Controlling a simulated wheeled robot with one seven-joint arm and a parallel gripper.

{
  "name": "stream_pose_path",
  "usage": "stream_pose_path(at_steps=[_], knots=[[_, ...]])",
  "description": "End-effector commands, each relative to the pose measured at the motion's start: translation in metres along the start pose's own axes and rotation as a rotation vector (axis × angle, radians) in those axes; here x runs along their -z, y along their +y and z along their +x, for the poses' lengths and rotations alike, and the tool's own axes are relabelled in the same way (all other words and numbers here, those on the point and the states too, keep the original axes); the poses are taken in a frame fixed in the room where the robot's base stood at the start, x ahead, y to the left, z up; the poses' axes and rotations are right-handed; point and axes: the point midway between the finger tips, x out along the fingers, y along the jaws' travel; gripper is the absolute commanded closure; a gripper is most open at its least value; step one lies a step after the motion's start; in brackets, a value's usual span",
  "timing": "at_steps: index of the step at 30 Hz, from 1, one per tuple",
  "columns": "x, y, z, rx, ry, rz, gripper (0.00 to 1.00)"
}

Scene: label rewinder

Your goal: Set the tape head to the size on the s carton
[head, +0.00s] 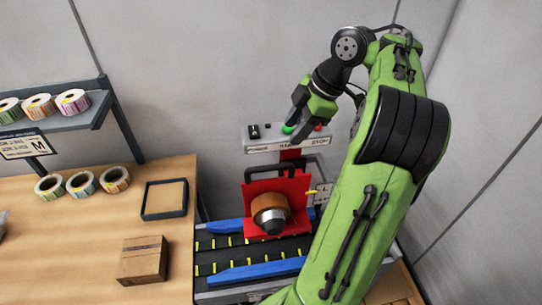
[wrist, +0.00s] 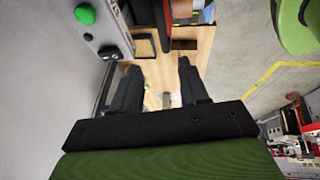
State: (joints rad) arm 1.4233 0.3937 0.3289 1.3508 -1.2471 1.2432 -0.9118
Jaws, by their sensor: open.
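The red tape head (head: 262,190) with a brown tape roll (head: 268,205) stands over the black conveyor between blue side rails. A pale scale plate (head: 323,196) with a yellow pointer (head: 311,192) is at its right; its marks are too small to read. A brown carton (head: 143,260) sits on the wooden table at the left; I cannot read a size on it. My gripper (head: 297,134) is open and empty, close to the control panel (head: 262,143) above the tape head. Its spread fingers (wrist: 157,80) show in the wrist view with nothing between them.
The panel has a green button (head: 288,129), also in the wrist view (wrist: 85,14), and a red one (head: 318,127). A dark-framed tray (head: 150,213) and several label rolls (head: 83,182) are on the table. A shelf (head: 77,119) with an M sign (head: 25,145) is at left. Walls stand behind and right.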

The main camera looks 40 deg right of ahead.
Motion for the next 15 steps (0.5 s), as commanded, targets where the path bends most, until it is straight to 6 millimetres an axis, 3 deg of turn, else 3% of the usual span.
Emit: stream_pose_path(at_steps=[2,9,15], knots=[[-0.001,-0.001,0.009,-0.005,-0.006,0.003,0.56],[-0.005,-0.002,0.079,-0.006,-0.004,0.002,0.56],[-0.005,-0.001,0.123,-0.007,-0.005,0.003,0.56]])
